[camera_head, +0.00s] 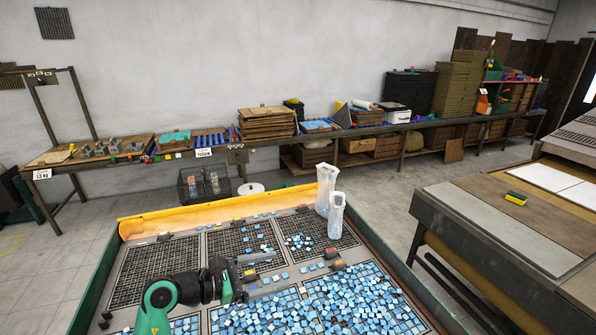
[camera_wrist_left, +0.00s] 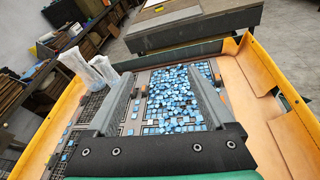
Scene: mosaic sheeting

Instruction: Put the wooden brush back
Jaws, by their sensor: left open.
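I cannot make out a wooden brush in either view. My left gripper (camera_head: 279,272) is open and empty, reaching in from the left above the gridded work table (camera_head: 150,268) with blue tiles. In the left wrist view its two fingers (camera_wrist_left: 165,78) stand wide apart, with blue tiles showing between them beyond. My right gripper is not in view.
Loose blue tiles (camera_head: 330,305) cover the table's front grids. Two clear plastic bags (camera_head: 326,190) stand at its back right. A yellow-green sponge (camera_head: 515,198) lies on the right-hand bench (camera_head: 480,220). A long loaded shelf (camera_head: 300,138) runs along the wall.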

